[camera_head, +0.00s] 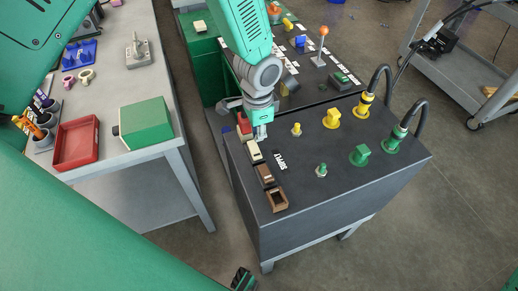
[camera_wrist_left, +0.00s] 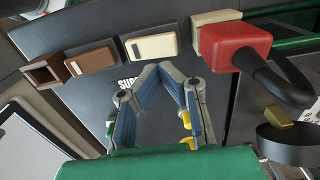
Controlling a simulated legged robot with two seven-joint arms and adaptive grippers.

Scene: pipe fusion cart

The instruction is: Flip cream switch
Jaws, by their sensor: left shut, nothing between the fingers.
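The cream switch (camera_head: 253,151) is in a row along the left edge of the dark cart panel, between a red handle and a brown switch. Contact cannot be told. My right gripper is not in view.
Beside the cream switch are the red handle (camera_wrist_left: 240,44), the brown switch (camera_wrist_left: 91,61) and an open brown housing (camera_wrist_left: 45,73). Yellow (camera_head: 332,118) and green (camera_head: 360,155) knobs and cabled plugs stand farther right. A grey workbench (camera_head: 165,45) with a red tray (camera_head: 77,142) stands left.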

